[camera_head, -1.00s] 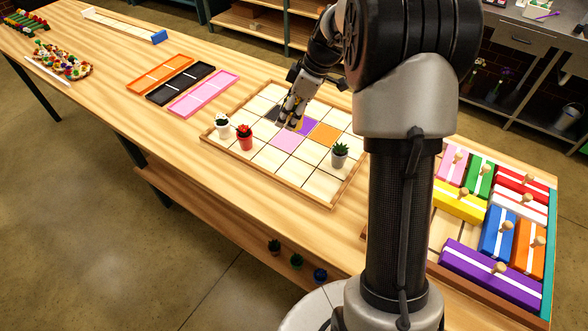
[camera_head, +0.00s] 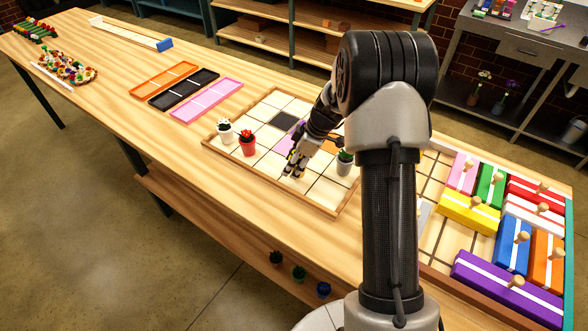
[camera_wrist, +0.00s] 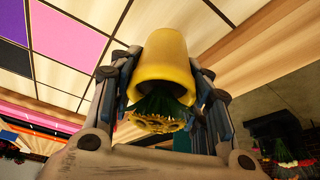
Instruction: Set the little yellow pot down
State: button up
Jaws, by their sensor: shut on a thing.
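My gripper (camera_head: 293,170) is low over the near side of the gridded wooden board (camera_head: 331,196), between the red pot and the grey pot. In the wrist view, my gripper (camera_wrist: 165,72) is shut on the little yellow pot (camera_wrist: 162,48), one finger on each side. The pot's rim faces the gripper's palm; a green plant with a yellow flower (camera_wrist: 155,122) shows below the rim. In the head view the gripper mostly hides the pot. I cannot tell whether its base touches the board.
A white pot (camera_head: 226,131) and a red pot (camera_head: 248,147) stand at the board's left; a grey pot (camera_head: 344,165) with a green plant stands at its right. Pink (camera_head: 207,99), black (camera_head: 184,89) and orange (camera_head: 163,79) trays lie farther left. Coloured knobbed blocks lie at the right.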

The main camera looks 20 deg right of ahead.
jog(key=shift+f, duration=0.9)
jog(key=shift+f, duration=0.1)
jog(key=shift+f+b, duration=0.1)
jog(key=shift+b, duration=0.25)
jog(key=o, duration=1.4)
